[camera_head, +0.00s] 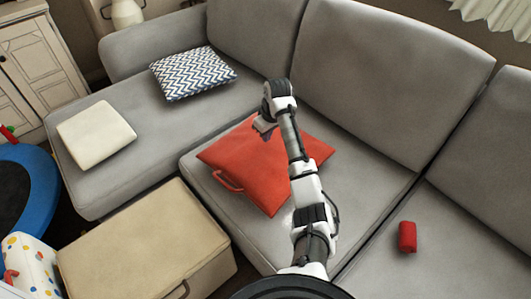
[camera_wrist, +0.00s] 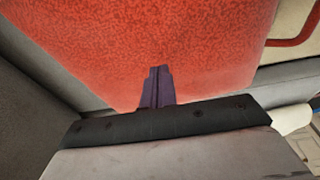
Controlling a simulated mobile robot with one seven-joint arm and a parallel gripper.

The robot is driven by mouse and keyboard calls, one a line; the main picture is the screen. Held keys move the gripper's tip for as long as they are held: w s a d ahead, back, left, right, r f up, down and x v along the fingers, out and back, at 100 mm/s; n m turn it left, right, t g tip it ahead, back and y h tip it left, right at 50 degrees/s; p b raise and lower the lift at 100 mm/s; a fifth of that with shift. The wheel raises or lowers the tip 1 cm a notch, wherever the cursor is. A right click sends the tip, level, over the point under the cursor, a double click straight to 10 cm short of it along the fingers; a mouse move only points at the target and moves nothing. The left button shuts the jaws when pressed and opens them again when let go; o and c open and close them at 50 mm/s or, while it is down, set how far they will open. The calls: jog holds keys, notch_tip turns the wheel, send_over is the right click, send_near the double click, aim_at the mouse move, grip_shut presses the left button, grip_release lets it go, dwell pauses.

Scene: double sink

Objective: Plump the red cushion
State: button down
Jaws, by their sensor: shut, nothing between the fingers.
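The red cushion (camera_head: 245,165) lies flat on the grey sofa seat, with a red handle loop (camera_head: 228,182) on its left side. My arm crosses over it and hides part of its middle and right. My gripper (camera_head: 264,130) is over the cushion's back part. In the wrist view the cushion (camera_wrist: 150,45) fills the upper middle, with its handle at the upper right. My gripper (camera_wrist: 157,88) shows there with its fingers shut and empty in front of the red fabric. I cannot tell whether the fingertips touch the cushion.
A zigzag-patterned cushion (camera_head: 193,73) and a cream cushion (camera_head: 96,134) lie on the left part of the sofa. A small red cylinder (camera_head: 407,237) is on the right seat. A beige ottoman (camera_head: 140,240) stands in front. The backrest (camera_head: 385,70) rises behind.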

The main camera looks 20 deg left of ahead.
jog(key=shift+f, duration=0.2)
dwell(0.5)
jog(key=shift+f+b, duration=0.35)
jog(key=shift+f, duration=0.35)
jog(key=shift+r+p, duration=0.75)
jog(key=shift+p, duration=0.25)
jog(key=shift+f, duration=0.15)
jog(key=shift+f, duration=0.1)
jog(key=shift+f+b, duration=0.35)
jog(key=shift+f, duration=0.15)
